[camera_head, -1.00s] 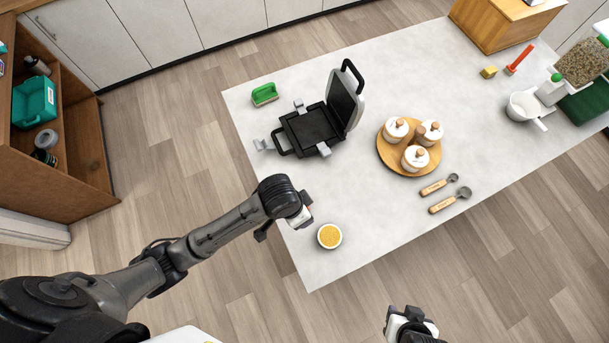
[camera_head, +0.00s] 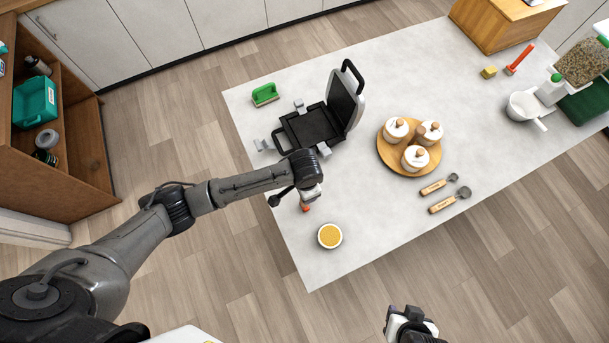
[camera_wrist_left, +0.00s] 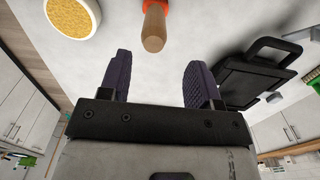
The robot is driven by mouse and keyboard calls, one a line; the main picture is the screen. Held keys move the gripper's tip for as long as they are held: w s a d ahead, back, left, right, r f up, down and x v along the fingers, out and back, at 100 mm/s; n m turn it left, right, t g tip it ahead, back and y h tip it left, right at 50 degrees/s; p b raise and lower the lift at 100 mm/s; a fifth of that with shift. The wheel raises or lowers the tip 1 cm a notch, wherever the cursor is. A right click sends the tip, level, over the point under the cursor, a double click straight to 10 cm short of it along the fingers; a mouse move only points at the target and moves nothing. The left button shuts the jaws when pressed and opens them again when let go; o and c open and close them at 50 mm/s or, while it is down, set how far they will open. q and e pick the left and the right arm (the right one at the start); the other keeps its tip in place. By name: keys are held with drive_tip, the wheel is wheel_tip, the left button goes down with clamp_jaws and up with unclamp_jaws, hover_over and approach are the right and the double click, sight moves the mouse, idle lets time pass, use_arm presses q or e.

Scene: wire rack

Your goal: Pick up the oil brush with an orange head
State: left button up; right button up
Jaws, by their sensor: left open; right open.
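The oil brush shows in the left wrist view as a wooden handle (camera_wrist_left: 154,30) with an orange part at the top edge, the rest cut off. In the head view only a small orange bit of the brush (camera_head: 306,209) shows beside my left gripper (camera_head: 310,194), which hides the rest. In the left wrist view my left gripper (camera_wrist_left: 157,78) is open, and the handle's end lies just beyond and between its fingertips, with nothing held. My right gripper (camera_head: 410,318) is open and empty at the bottom of the head view, off the counter's edge.
A bowl of yellow contents (camera_head: 330,236) sits near the brush. A black open press (camera_head: 312,128) stands behind the left gripper. A round wooden tray (camera_head: 384,152) with jars and two wooden-handled spoons (camera_head: 440,186) lie to the right. The counter's middle front is clear.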

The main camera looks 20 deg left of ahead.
use_arm(q)
drive_tip(key=shift+s+d+f+p, duration=0.1)
drive_tip(key=shift+s+f+p, duration=0.05)
drive_tip(key=shift+f, duration=1)
drive_tip(key=shift+s+a+f+p, duration=0.1)
drive_tip(key=shift+s+f+p, duration=0.1)
drive_tip(key=shift+f, duration=0.95)
drive_tip(key=shift+s+d+f+p, duration=0.1)
drive_tip(key=shift+s+f+p, duration=0.05)
drive_tip(key=shift+f, duration=1)
drive_tip(key=shift+c, duration=0.2)
drive_tip(key=c, duration=1)
drive_tip(key=shift+o, duration=0.2)
drive_tip(key=shift+r, duration=0.1)
